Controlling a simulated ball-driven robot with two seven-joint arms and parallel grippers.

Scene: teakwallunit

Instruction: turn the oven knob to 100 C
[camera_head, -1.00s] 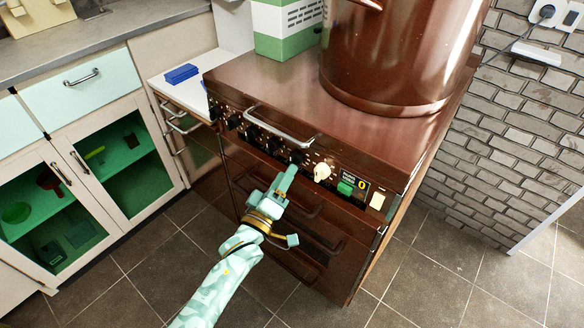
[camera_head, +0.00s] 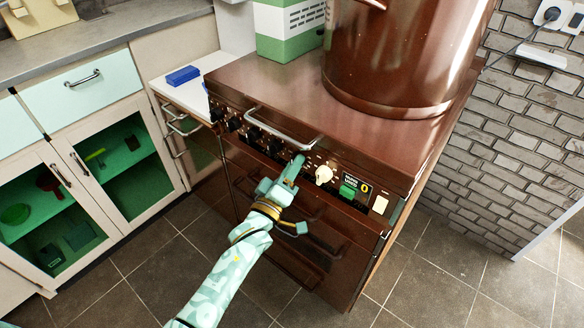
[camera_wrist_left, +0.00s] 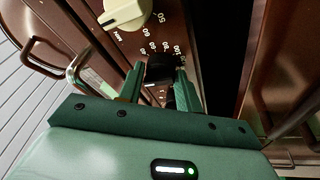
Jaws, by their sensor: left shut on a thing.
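The brown stove (camera_head: 245,83) has a sloping front panel with a row of knobs. My left gripper (camera_head: 293,168) is at this panel, just left of a cream knob (camera_head: 323,175). In the left wrist view my left gripper (camera_wrist_left: 160,84) has its green fingers on either side of a black knob (camera_wrist_left: 160,67) and is shut on it. White numbers are printed around the black knob; its pointer cannot be read. The cream knob (camera_wrist_left: 124,14) shows at the top of the wrist view, with its own scale. In the head view my gripper hides the black knob. My right gripper is not in view.
A metal rail (camera_head: 282,128) runs along the panel above the knobs. A green switch (camera_head: 347,191) is right of the cream knob. A large brown pot (camera_head: 395,60) stands on the stove. Several other black knobs lie to the left. The floor in front is clear.

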